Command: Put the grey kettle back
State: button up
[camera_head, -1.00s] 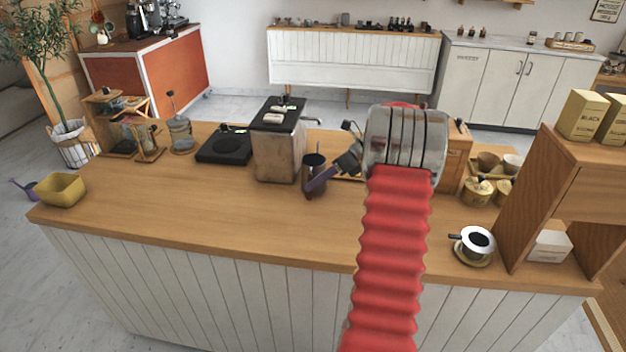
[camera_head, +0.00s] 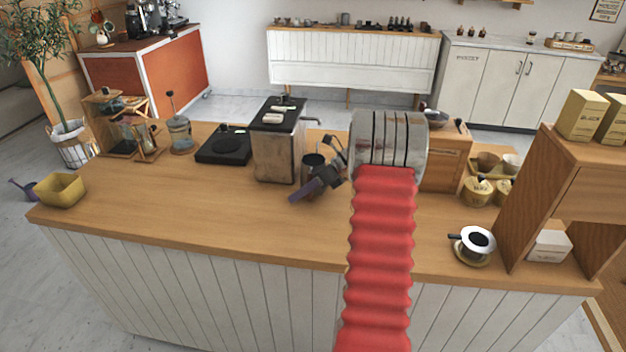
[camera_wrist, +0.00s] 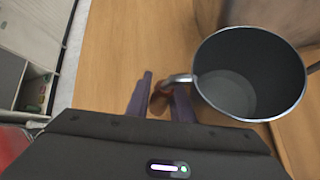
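A dark grey open-topped vessel (camera_head: 313,162), which I take for the grey kettle, stands upright on the counter beside the steel machine. In the wrist view its round mouth (camera_wrist: 250,75) is at the right, and a metal handle reaches left towards my fingers. My gripper (camera_head: 304,190) is low in front of the vessel in the head view. In the wrist view my gripper (camera_wrist: 161,92) has its two purple fingers apart, with the handle's reddish-brown lower part showing between them. I cannot tell whether they touch it.
The steel machine (camera_head: 278,150) stands just left of the vessel, with a black flat scale or plate (camera_head: 224,147) further left. A wooden box (camera_head: 447,158) is right of my arm. A white dripper (camera_head: 477,242) stands at the front right. The front middle of the counter (camera_head: 220,215) is clear.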

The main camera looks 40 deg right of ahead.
jog(key=shift+c, duration=0.3)
grip_shut()
dwell(0.3)
jog(key=shift+w, duration=0.1)
